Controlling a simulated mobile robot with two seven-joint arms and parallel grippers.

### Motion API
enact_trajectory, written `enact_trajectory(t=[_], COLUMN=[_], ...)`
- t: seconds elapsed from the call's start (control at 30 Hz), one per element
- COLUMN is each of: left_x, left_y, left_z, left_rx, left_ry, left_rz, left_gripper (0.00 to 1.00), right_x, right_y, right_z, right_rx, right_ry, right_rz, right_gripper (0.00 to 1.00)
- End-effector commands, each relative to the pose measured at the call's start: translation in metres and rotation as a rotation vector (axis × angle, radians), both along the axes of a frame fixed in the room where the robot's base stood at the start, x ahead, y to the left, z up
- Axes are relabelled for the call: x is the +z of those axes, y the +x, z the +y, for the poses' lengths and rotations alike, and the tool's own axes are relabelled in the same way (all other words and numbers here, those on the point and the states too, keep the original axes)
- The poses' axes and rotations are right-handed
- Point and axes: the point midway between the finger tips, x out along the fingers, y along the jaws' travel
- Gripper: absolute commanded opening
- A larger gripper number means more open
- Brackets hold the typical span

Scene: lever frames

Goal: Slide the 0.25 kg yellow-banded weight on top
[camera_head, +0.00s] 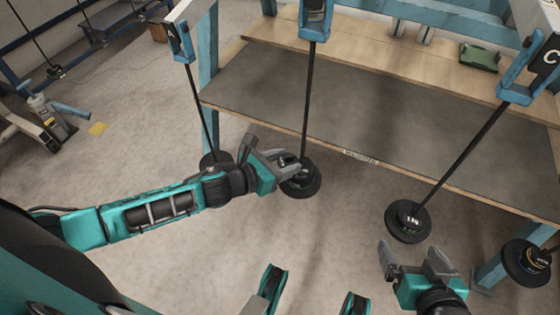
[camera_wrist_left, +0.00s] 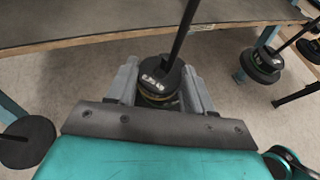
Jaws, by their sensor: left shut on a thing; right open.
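My left gripper (camera_head: 290,166) is shut on a small dark weight at the lower end of the middle hanging rod (camera_head: 307,95). In the left wrist view the left gripper (camera_wrist_left: 161,82) has one grey finger on each side of it. The yellow-banded weight (camera_wrist_left: 158,97) shows there as a black disc with a yellow line low on its side and white marks on top. The rod (camera_wrist_left: 184,28) rises from it. A wider dark disc (camera_head: 300,188) sits beneath it in the head view. My right gripper (camera_head: 413,262) is open and empty at the lower right.
A rod with a dark weight (camera_head: 408,222) hangs to the right, and another weight (camera_head: 216,161) hangs to the left, partly behind my left arm. More weights (camera_head: 530,262) are at the far right. A workbench (camera_head: 370,110) with a dark mat stands behind the rods.

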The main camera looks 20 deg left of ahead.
Motion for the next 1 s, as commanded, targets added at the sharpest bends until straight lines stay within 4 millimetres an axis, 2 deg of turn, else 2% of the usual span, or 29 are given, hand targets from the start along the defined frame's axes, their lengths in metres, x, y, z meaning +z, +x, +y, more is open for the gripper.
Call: enact_trajectory(t=[0.43, 1.0], left_x=[0.001, 0.001], left_y=[0.002, 0.012], left_z=[-0.002, -0.015], left_rx=[0.000, 0.000], left_ry=[-0.001, -0.001], left_rz=[-0.002, 0.000], left_gripper=[0.22, 0.22], right_x=[0.001, 0.003], right_y=[0.001, 0.000], right_z=[0.000, 0.000], right_rx=[0.000, 0.000], right_ry=[-0.001, 0.000], right_rz=[-0.002, -0.002], right_gripper=[0.94, 0.94])
